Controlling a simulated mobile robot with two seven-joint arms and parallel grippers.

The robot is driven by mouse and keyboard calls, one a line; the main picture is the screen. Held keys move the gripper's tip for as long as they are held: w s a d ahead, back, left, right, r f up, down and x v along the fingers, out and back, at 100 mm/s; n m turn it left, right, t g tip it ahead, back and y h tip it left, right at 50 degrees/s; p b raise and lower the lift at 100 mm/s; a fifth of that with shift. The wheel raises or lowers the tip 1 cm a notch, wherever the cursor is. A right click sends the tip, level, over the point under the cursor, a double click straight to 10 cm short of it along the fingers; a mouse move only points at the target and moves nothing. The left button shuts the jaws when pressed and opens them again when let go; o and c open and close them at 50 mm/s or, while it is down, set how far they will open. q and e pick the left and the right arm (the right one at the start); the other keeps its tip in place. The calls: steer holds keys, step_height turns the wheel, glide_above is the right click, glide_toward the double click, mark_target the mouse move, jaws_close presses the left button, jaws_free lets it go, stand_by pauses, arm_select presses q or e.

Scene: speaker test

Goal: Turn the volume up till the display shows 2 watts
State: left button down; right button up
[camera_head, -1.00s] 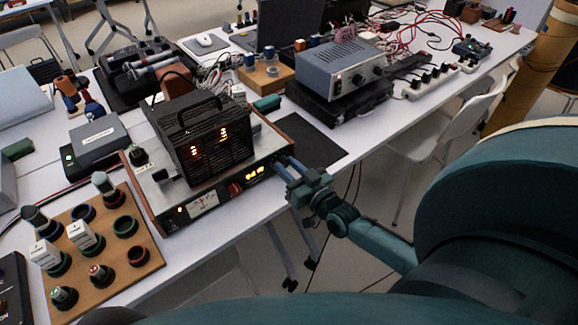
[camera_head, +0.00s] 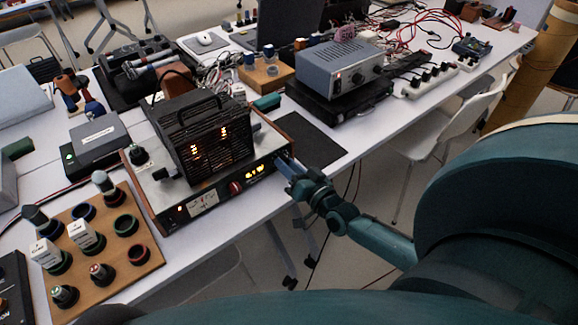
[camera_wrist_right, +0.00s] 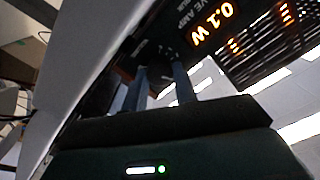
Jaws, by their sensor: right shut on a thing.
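The amplifier (camera_head: 215,205) is a wood-sided unit with a needle meter (camera_head: 203,201), a red knob (camera_head: 235,188) and a lit display (camera_head: 255,170). In the right wrist view its display (camera_wrist_right: 212,22) reads 0.1 W, tilted and nearly upside down. My right gripper (camera_head: 284,163) reaches the right end of the front panel. In the wrist view its two fingers (camera_wrist_right: 161,77) are shut on a dark volume knob (camera_wrist_right: 158,72), mostly hidden between the tips. My left gripper is not in view.
A black caged unit with glowing tubes (camera_head: 205,140) stands on the amplifier. A wooden board (camera_head: 105,285) with several knobs lies at the left. A grey box (camera_head: 340,70) sits further back. A dark mat (camera_head: 315,145) lies bare beside the amplifier.

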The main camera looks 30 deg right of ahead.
steer(key=o, duration=1)
steer(key=s, duration=0.8)
steer(key=s+d, duration=0.1)
steer(key=s, duration=0.4)
